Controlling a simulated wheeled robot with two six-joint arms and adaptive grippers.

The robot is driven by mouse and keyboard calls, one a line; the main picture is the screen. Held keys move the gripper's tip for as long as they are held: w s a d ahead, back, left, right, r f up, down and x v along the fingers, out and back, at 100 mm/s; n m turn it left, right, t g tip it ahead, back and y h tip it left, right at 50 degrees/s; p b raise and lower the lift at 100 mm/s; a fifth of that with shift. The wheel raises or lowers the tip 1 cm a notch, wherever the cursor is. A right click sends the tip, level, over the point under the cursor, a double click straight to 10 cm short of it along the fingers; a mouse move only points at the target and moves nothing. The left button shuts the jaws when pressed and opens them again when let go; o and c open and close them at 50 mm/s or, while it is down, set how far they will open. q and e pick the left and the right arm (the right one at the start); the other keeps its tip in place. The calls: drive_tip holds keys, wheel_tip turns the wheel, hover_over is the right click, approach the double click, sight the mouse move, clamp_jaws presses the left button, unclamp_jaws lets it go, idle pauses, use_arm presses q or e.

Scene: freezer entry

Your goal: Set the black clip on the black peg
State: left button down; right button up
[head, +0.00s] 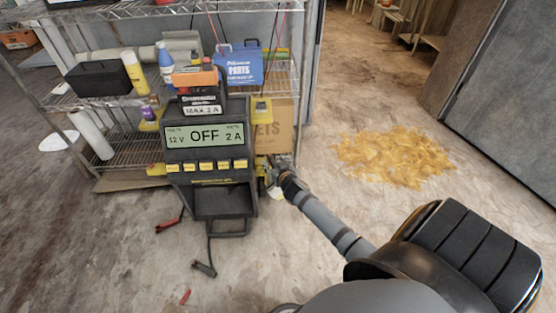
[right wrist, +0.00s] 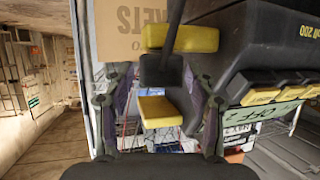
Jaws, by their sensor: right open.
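The charger (head: 208,165) stands on the floor, its display reading OFF, 12 V and 2 A. A dark clip (head: 205,268), apparently the black one, lies on the floor in front, near a dark cable. My right gripper (head: 268,172) is at the charger's right side, low down. In the right wrist view my right gripper (right wrist: 158,112) is open, its fingers apart on both sides of a yellow-and-black part (right wrist: 160,108) beside the charger. A black cable (right wrist: 175,22) runs by it. I cannot tell whether this part is the black peg. My left gripper is out of view.
A red clip (head: 170,222) lies on the floor left of the charger. Behind it a wire shelf (head: 120,150) holds bottles, a black box and a blue parts case (head: 240,68). A yellowish spill (head: 392,155) covers floor to the right.

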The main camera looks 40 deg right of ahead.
drive_tip(key=v, duration=1.1)
